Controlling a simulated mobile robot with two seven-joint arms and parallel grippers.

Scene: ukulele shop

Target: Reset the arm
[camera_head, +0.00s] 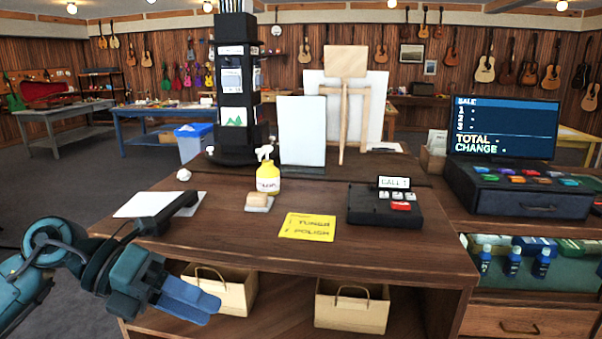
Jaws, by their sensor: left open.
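My left gripper (190,297) comes in from the lower left on a teal arm. It is in front of the wooden counter, below its top edge and near a paper bag on the lower shelf. Its fingers point to the right and look empty. My right gripper is not in the picture.
The counter (240,232) carries a yellow spray bottle (268,177), a yellow note (307,227), a card terminal (384,206) and a white sheet (150,204). Paper bags (237,295) stand on the shelf below. A register screen (505,127) is at the right. Open floor lies left.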

